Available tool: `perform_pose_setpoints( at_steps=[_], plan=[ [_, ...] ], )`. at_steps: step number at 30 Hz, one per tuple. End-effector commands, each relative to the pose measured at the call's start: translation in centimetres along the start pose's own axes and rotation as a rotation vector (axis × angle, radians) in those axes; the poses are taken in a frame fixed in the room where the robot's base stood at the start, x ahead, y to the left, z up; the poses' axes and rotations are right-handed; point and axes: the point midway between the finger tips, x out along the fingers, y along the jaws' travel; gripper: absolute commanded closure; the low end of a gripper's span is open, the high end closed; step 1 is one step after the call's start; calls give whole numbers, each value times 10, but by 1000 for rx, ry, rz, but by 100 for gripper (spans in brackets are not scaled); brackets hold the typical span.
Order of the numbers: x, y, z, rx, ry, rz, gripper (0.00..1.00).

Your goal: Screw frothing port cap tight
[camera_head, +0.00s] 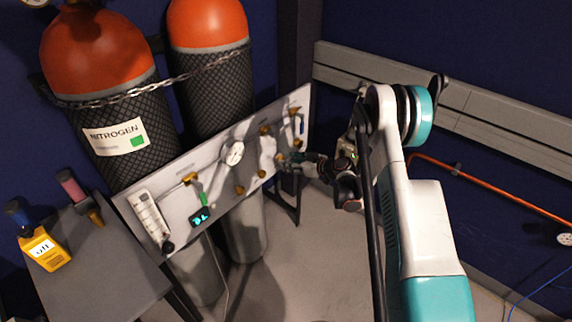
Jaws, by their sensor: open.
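A grey panel (175,205) stands in front of the gas cylinders, with several small brass fittings on it. One brass fitting (280,157) is right by the fingertips of my gripper (287,162); I cannot tell if they touch. Other brass fittings sit at the lower middle (239,189) and upper right (264,130) of the panel. I cannot tell which one is the frothing port cap, or how tight it is. My gripper is dark and small in view, reaching the panel from the right. It is open, and no held object shows between its fingers.
A round gauge (233,153), a flow tube (149,216) and a lit display (200,217) are on the panel. Two orange-topped cylinders (100,60) stand chained behind it. A table (95,265) with a yellow pH meter (43,249) is at left. Floor (320,265) is clear below.

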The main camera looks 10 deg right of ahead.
Motion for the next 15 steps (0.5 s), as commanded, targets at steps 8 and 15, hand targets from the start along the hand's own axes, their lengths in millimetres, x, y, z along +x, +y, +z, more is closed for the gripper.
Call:
perform_pose_setpoints(
  at_steps=[8, 15],
  plan=[
    [29, 0, 0, 0, 0, -1, 56],
    [32, 0, -1, 0, 0, 0, 56]
  ],
)
